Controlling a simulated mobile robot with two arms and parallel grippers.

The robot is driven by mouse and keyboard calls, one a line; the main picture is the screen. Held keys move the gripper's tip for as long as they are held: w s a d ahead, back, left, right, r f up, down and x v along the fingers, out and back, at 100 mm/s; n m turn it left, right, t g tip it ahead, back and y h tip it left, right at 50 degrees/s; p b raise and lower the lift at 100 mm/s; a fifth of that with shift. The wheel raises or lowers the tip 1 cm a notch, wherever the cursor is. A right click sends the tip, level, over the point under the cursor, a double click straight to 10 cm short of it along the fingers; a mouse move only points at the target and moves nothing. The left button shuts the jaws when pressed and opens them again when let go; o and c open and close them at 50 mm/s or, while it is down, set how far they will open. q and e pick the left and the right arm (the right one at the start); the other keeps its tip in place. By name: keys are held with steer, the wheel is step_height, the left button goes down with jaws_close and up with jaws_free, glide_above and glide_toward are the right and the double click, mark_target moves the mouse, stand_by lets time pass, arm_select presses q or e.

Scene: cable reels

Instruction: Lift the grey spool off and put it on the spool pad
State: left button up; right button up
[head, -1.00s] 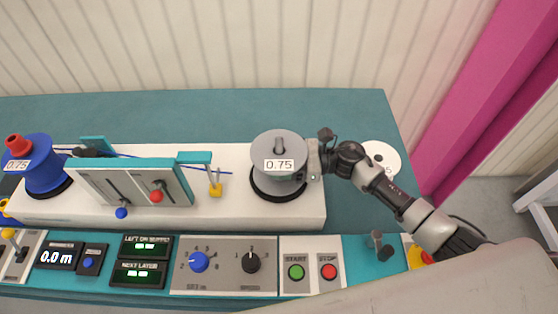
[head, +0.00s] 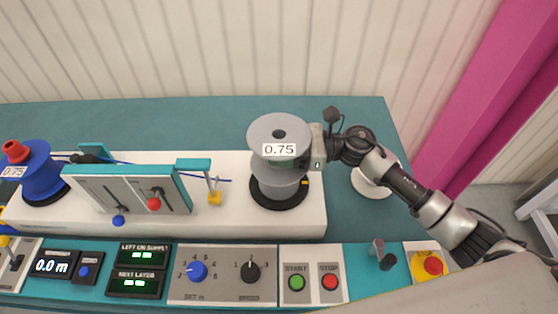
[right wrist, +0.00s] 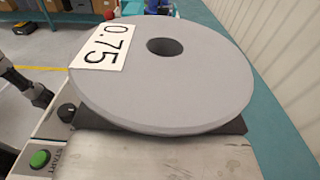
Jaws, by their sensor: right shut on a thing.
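The grey spool (head: 279,134), labelled 0.75, is upright above its dark round seat (head: 280,196) on the white machine block. Its centre hole is empty at the top, and no post stands through it. My right gripper (head: 308,155) is shut on the spool's right side, below the top flange. In the right wrist view the spool's top flange (right wrist: 190,85) fills the middle. The white spool pad (head: 371,188) lies on the teal bench at the right, partly hidden under my right arm. My left gripper is not in view.
A blue spool (head: 43,172) with a red knob stands at the far left. A slotted guide panel (head: 125,190) and a yellow cable guide (head: 214,198) stand left of the grey spool. The control panel (head: 215,272) runs along the front. The bench behind is clear.

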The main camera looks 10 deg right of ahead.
step_height(320, 180, up, 11)
steer(key=b, duration=0.1)
stand_by(0.3)
steer(key=shift+f, duration=0.1)
steer(key=shift+b, duration=0.5)
steer(key=shift+b, duration=0.3)
